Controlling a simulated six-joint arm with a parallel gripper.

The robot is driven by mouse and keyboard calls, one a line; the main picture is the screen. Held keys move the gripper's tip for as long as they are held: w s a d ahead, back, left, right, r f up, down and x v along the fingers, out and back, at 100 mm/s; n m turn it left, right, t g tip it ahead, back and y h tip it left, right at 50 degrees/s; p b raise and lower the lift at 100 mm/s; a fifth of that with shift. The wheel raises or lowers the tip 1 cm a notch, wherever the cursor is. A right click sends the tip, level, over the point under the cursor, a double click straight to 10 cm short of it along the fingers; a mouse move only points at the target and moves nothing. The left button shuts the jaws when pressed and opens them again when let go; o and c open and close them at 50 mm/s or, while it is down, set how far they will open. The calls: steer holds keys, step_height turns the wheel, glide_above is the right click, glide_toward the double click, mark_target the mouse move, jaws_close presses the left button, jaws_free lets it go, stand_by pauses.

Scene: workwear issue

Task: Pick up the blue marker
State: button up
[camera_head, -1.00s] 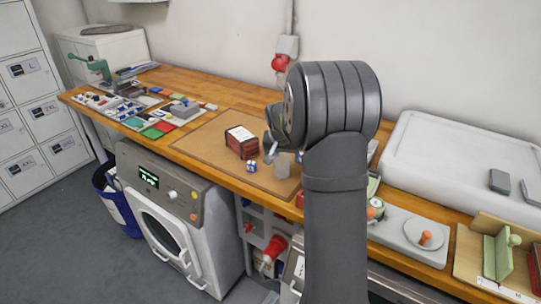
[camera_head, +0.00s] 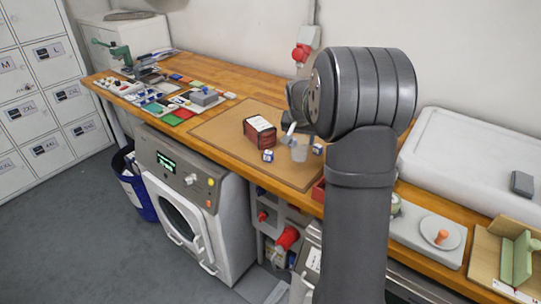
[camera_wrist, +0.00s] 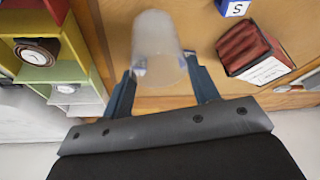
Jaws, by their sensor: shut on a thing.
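I cannot make out a blue marker in either view. My gripper (camera_wrist: 160,66) has its two blue-grey fingers on either side of a translucent, frosted cup (camera_wrist: 158,38) and is shut on it. In the head view the cup (camera_head: 300,152) shows just below my gripper (camera_head: 290,142), over the brown mat. I cannot tell whether the cup touches the mat. A small blue patch shows at the cup's lower part in the wrist view; what it is stays unclear.
Coloured flat pieces cover the bench's left part. A white lidded bin (camera_head: 470,160) stands at right.

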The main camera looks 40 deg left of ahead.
mark_target(270, 153)
step_height(270, 153, up, 14)
steer(key=s+a+f+m+g, duration=0.1)
steer(key=a+f+m, duration=0.1)
steer(key=f+m, duration=0.4)
steer(key=s+a+f+m+g+y, duration=0.1)
steer(key=a+f+m+g, duration=0.1)
steer(key=f+m, duration=0.4)
steer(key=s+a+f+m+g+y, duration=0.1)
steer(key=s+a+f+m+g, duration=0.1)
steer(key=f+m, duration=0.3)
steer(key=shift+a+f+m, duration=0.2)
steer(key=shift+a+m, duration=0.05)
steer(key=shift+m, duration=0.5)
steer(key=shift+a+f+m, duration=0.2)
steer(key=shift+m, duration=0.55)
steer(key=shift+y, duration=0.3)
steer(key=shift+w+a+x, duration=0.1)
steer(key=shift+x, duration=1.2)
steer(key=shift+w+a+x, duration=0.1)
steer(key=shift+x, duration=1.2)
steer(key=shift+r, duration=0.1)
jaws_close()
